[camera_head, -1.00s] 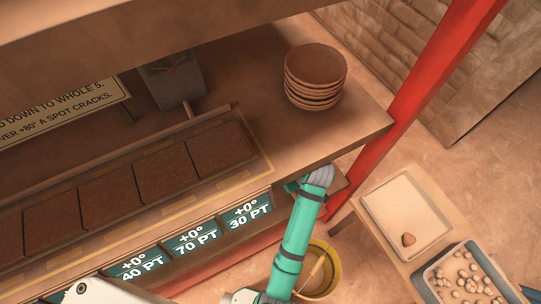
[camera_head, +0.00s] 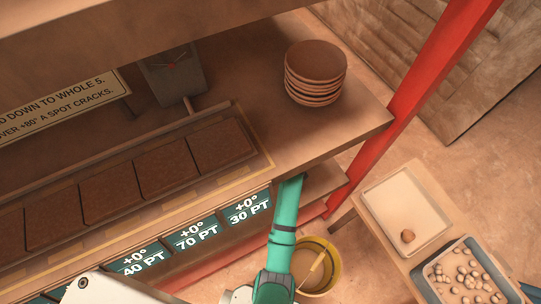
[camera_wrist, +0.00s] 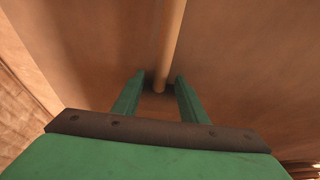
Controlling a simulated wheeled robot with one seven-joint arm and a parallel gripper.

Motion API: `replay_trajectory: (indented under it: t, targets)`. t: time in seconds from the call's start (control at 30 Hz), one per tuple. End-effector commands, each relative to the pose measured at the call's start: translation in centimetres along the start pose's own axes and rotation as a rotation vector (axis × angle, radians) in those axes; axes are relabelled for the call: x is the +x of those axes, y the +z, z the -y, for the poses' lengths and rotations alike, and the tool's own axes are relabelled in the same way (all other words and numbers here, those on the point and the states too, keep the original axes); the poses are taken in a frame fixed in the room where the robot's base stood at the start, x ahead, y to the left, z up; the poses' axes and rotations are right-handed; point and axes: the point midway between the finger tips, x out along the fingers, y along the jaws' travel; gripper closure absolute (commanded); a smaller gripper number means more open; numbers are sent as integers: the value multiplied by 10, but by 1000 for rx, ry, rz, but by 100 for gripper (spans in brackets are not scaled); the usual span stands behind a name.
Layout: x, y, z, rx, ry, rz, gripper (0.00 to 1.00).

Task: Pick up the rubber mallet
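A pale wooden rod (camera_wrist: 170,45), which looks like a mallet handle, runs down from the top of the wrist view. Its near end lies between the fingertips of my gripper (camera_wrist: 160,78). The two green fingers are apart, and I cannot tell if either touches the rod. No mallet head shows in the wrist view, so I cannot confirm that it is the mallet. In the head view my green arm reaches under the counter's front edge, which hides the gripper.
A stack of brown bowls (camera_head: 315,75) stands on the counter (camera_head: 345,125) above my arm. A red post (camera_head: 420,85) rises to the right. A yellow-rimmed bucket (camera_head: 318,268) stands below. A side table holds a pale tray (camera_head: 405,212) and a tray of pebbles (camera_head: 465,280).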

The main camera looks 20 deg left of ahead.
Motion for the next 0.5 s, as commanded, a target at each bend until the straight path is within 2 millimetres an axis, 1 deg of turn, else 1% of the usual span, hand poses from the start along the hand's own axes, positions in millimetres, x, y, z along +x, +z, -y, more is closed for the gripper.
replay_trajectory:
  t: [0.1,0.27,0.3,0.37,0.4,0.43,0.47,0.5]
  targets:
    - [4,0,0,-1,1,-1,61]
    - [4,0,0,-1,1,-1,61]
    - [4,0,0,-1,1,-1,66]
    - [4,0,0,-1,1,-1,80]
    - [4,0,0,-1,1,-1,90]
    - [4,0,0,0,1,-1,97]
    - [4,0,0,0,1,-1,100]
    - [4,0,0,0,1,-1,100]
